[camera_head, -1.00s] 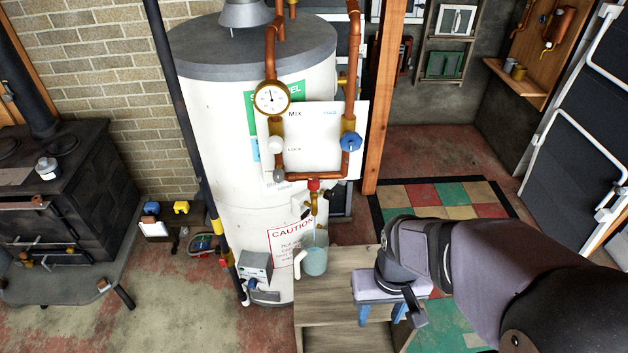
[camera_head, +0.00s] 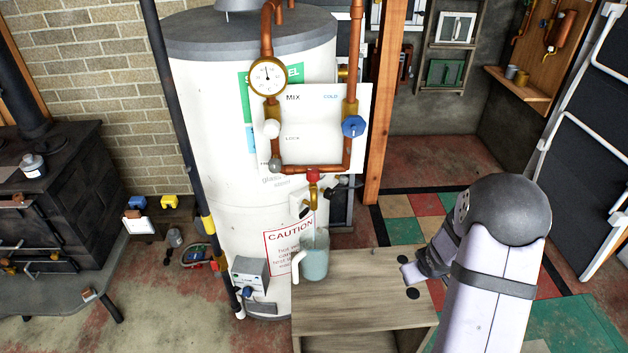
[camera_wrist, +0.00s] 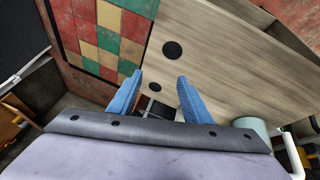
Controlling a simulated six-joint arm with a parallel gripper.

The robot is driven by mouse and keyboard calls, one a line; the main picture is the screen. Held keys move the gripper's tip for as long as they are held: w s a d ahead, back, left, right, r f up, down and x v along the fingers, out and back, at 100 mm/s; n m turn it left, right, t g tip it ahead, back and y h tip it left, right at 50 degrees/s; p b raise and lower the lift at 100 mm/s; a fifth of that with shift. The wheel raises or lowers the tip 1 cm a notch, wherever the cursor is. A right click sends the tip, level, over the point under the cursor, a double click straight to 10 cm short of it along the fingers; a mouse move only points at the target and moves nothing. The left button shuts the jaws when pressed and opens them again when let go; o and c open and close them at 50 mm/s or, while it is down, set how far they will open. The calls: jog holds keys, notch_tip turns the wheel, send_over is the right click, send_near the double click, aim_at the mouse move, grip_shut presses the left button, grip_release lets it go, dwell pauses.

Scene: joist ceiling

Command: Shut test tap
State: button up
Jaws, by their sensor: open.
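The tap with a red handle (camera_head: 313,177) and brass body sits below the copper pipework on the white panel, in front of the tank. A pale translucent jug (camera_head: 314,262) with a white handle stands on the wooden bench under its spout. In the head view the arm is right of the jug and well away from the tap; the fingers are not clear there.
The wooden bench (camera_head: 350,315) has bare top right of the jug. A blue knob (camera_head: 353,126), a white knob (camera_head: 271,129) and a gauge (camera_head: 268,77) are on the pipework above the tap. A wooden post (camera_head: 386,100) stands right of the tank.

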jog(key=w+a+r+n+t+y, duration=0.2)
jog(key=w+a+r+t, duration=0.25)
jog(key=w, duration=0.45)
jog(key=n+t+y, duration=0.2)
jog(key=n+y, duration=0.4)
jog(key=y, duration=0.8)
send_near(319, 177)
jog(key=x, duration=0.4)
jog(key=shift+r+g, duration=0.15)
jog(key=shift+g, duration=0.2)
jog(key=shift+p+x, duration=0.8)
jog(key=shift+x, duration=2.95)
jog(key=c, duration=1.1)
